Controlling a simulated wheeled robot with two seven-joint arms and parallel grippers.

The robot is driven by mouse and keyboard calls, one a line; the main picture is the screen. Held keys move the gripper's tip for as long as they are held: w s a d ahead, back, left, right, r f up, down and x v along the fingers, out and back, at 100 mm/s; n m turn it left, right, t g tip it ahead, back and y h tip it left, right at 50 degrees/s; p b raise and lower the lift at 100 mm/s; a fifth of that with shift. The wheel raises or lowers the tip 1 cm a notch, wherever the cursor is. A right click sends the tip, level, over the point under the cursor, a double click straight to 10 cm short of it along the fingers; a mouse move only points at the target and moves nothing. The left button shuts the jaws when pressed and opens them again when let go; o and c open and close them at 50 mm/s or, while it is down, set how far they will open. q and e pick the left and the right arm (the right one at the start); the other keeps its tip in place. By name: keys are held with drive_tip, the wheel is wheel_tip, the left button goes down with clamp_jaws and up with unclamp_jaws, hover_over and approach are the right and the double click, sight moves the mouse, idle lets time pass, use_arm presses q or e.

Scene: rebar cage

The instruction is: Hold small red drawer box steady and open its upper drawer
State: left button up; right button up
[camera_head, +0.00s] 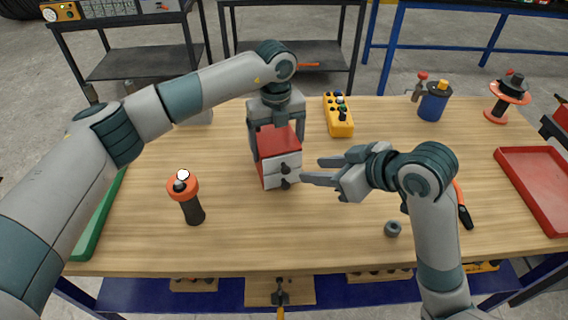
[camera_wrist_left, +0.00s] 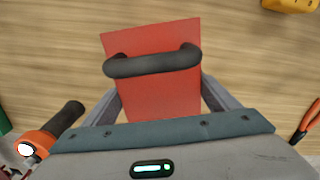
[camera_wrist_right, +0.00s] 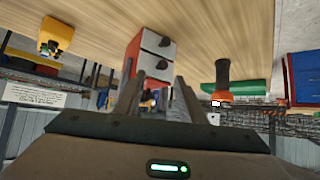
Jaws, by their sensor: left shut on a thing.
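The small red drawer box (camera_head: 278,141) stands on the table in the middle of the head view. Its pale front has two drawers with dark knobs, and both look closed. My left gripper (camera_head: 276,122) comes down from above and is shut on the box, one finger on each side. The left wrist view shows the red top (camera_wrist_left: 155,95) with a dark handle (camera_wrist_left: 152,61) across it. My right gripper (camera_head: 318,171) is open and empty, just right of the drawer front, fingers toward the knobs. In the right wrist view the upper drawer (camera_wrist_right: 155,66) lies beyond its fingertips.
A yellow button box (camera_head: 339,122) stands behind the box. An orange-topped dark tool (camera_head: 188,200) stands to the left. A grey ring (camera_head: 392,229) lies near the front edge. A blue canister (camera_head: 433,106) and red tray (camera_head: 540,185) are at right.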

sight(287, 172)
drive_tip(key=f+t+h, duration=0.1)
drive_tip(key=f, duration=0.1)
drive_tip(key=w+d+f+m+t+h, duration=0.1)
drive_tip(key=f+t, duration=0.1)
drive_tip(key=w+d+f+t+h, duration=0.1)
drive_tip(key=f+t, duration=0.1)
drive_tip(key=shift+w+d+f+h, duration=0.2)
drive_tip(key=shift+d+f+h, duration=0.1)
drive_tip(key=shift+h, duration=0.1)
drive_tip(key=shift+s+f+t, duration=0.25)
drive_tip(key=shift+s+t, duration=0.05)
drive_tip(key=shift+t, duration=0.2)
drive_tip(key=s+a+n+t, duration=0.1)
drive_tip(key=s, duration=0.1)
drive_tip(key=s+a+n+t, duration=0.1)
drive_tip(key=s+a+n, duration=0.1)
drive_tip(key=s, duration=0.1)
drive_tip(key=s+a+n+t+y, duration=0.1)
drive_tip(key=s+a+n, duration=0.1)
drive_tip(key=s, duration=0.1)
drive_tip(key=shift+f, duration=0.15)
drive_tip(key=shift+s+a+n+t, duration=0.4)
drive_tip(key=shift+s+a+n, duration=0.05)
drive_tip(key=shift+s+n, duration=0.05)
drive_tip(key=shift+w, duration=0.15)
drive_tip(key=shift+a+x, duration=0.2)
drive_tip(key=shift+x, duration=5.7)
